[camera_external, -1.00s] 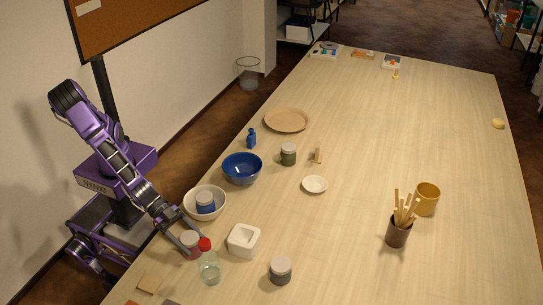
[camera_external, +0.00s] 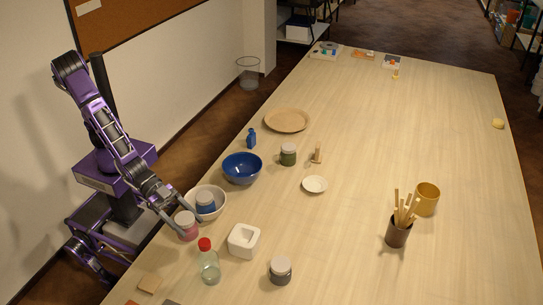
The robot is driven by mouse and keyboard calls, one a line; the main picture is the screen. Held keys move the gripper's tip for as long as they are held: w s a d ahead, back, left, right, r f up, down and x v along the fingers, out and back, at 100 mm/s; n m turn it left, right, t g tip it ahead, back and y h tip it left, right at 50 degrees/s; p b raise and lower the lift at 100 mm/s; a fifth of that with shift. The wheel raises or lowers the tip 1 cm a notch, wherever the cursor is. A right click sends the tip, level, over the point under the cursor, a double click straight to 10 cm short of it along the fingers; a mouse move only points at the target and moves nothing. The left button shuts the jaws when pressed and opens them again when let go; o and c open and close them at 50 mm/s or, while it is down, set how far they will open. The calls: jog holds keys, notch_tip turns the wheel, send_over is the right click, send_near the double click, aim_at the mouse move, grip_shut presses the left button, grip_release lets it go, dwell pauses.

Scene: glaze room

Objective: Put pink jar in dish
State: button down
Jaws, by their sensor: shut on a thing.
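The pink jar (camera_external: 187,232) has a pale lid and is at the near left edge of the table. My gripper (camera_external: 186,216) is shut on it; the jar seems lifted, though the gap below it is hard to judge. A small round white dish (camera_external: 314,185) lies empty in the middle of the table, to the right of the jar. A white bowl (camera_external: 219,208) holding a blue jar (camera_external: 206,201) is just behind and right of my gripper.
A square white holder (camera_external: 243,241) and a clear bottle with a red cap (camera_external: 208,265) stand right of the jar. A blue bowl (camera_external: 242,169), green jar (camera_external: 288,155) and grey jar (camera_external: 280,271) stand nearby. The table's right half is mostly clear.

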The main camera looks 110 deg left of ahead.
jog(key=shift+r, duration=0.65)
jog(key=w+a+n+y+b, duration=0.2)
jog(key=w+a+y, duration=0.1)
jog(key=w+a, duration=0.6)
jog(key=r+n+g+y+b, duration=0.1)
jog(key=n+y+b, duration=0.4)
jog(key=n+y, duration=0.15)
send_over(316, 186)
notch_tip(316, 186, down, 9)
jog(key=shift+f, duration=0.1)
jog(key=shift+f+b, duration=0.4)
jog(key=shift+b, duration=0.25)
grip_release()
